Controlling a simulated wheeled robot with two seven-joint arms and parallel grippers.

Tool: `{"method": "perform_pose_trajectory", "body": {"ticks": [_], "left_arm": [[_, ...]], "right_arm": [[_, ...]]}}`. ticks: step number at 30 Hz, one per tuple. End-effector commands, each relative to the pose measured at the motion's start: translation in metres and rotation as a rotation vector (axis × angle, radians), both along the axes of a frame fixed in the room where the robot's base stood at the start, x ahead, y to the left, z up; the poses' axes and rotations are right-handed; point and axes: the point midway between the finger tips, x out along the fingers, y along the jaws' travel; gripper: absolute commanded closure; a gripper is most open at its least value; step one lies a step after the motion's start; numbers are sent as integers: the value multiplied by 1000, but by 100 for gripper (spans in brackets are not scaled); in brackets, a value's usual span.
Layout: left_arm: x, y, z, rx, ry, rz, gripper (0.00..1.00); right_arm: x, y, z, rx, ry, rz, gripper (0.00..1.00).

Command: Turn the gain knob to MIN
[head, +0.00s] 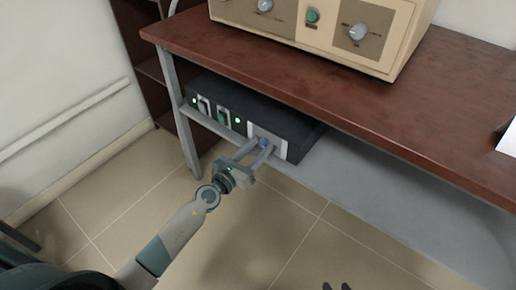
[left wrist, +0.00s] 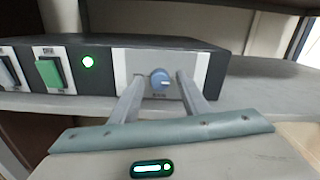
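The gain knob (left wrist: 160,78) is a small blue-grey dial with a light mark on its right side, on a pale panel at the right end of a dark control box (head: 283,116). In the head view the knob (head: 263,142) shows between the fingertips. My left gripper (head: 267,146) is open, with one finger on each side of the knob. In the left wrist view the fingers (left wrist: 158,82) stand apart, with visible gaps to the knob. The lettering by the knob is too small to read. Of my right gripper, only dark tips (head: 336,286) show at the bottom edge.
The box sits on a grey shelf (head: 345,178) under a brown tabletop (head: 440,110). A green switch (left wrist: 49,73) and a lit green lamp (left wrist: 88,62) are left of the knob. A beige furnace unit (head: 385,60) stands above. Tiled floor in front is clear.

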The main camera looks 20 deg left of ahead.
Motion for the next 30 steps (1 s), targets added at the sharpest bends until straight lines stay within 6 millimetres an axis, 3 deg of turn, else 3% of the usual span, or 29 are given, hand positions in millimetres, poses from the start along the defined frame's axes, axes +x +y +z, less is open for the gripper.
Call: {"method": "perform_pose_trajectory", "body": {"ticks": [1,4,5,19,30], "left_arm": [[0,0,0,0,0,0,71],[0,0,0,0,0,0,95],[0,0,0,0,0,0,98],[0,0,0,-61,22,0,98],[0,1,1,-294,107,1,98]], "right_arm": [[0,0,0,0,0,0,69],[0,0,0,0,-1,0,69],[0,0,0,0,-1,0,69],[-3,-1,-1,-4,18,0,69],[-10,-11,-5,-35,74,-4,69]]}}
